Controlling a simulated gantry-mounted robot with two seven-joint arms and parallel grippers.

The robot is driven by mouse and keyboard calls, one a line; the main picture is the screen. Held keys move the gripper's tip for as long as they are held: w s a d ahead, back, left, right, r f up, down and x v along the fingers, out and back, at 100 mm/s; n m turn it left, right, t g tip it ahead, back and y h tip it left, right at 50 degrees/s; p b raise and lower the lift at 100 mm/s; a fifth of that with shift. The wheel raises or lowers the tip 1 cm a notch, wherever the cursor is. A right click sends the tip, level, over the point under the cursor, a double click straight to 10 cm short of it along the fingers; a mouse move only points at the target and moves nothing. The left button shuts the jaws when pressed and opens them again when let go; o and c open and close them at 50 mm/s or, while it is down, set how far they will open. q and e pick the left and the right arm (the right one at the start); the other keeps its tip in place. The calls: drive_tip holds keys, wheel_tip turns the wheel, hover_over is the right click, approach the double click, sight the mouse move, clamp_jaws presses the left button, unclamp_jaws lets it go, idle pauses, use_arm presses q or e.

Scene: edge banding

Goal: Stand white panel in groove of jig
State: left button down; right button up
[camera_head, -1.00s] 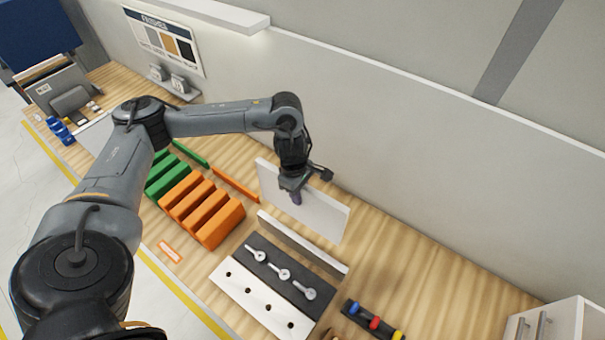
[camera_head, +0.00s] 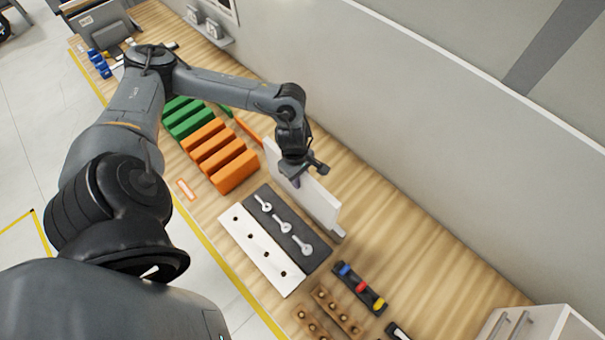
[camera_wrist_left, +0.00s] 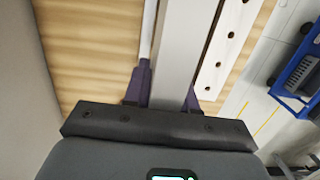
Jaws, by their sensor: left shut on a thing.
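The white panel (camera_head: 316,202) stands upright on its long edge in the head view, along the wall side of the jig. My left gripper (camera_head: 296,182) is shut on the panel's top edge. In the left wrist view the purple fingers (camera_wrist_left: 165,92) sit on both sides of the panel (camera_wrist_left: 183,45). The jig has a dark block (camera_head: 290,228) with several silver clamp levers and a white strip (camera_head: 258,248) with holes. A pale rail end (camera_head: 340,234) shows just past the panel's right end. The panel hides the groove, so I cannot tell whether its lower edge is inside. My right gripper is out of view.
Orange blocks (camera_head: 235,172) and green blocks (camera_head: 190,118) stand left of the jig. A dark rack with coloured pieces (camera_head: 359,288) and a wooden holder (camera_head: 325,315) lie to its right. A wall runs behind; bare bench lies between it and the panel.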

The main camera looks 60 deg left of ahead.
sight(300, 197)
use_arm(q)
wheel_tip(300, 197, down, 12)
drive_tip(key=b, duration=0.9)
drive_tip(key=shift+w+f, duration=0.1)
drive_tip(key=shift+f, duration=0.05)
drive_tip(key=shift+f+b, duration=0.8)
drive_tip(key=shift+b, duration=0.05)
drive_tip(key=c, duration=0.9)
unclamp_jaws()
drive_tip(key=shift+c, duration=0.2)
drive_tip(key=shift+o, duration=0.6)
drive_tip(key=shift+r+p, duration=2.1)
drive_tip(key=shift+r, duration=1.4)
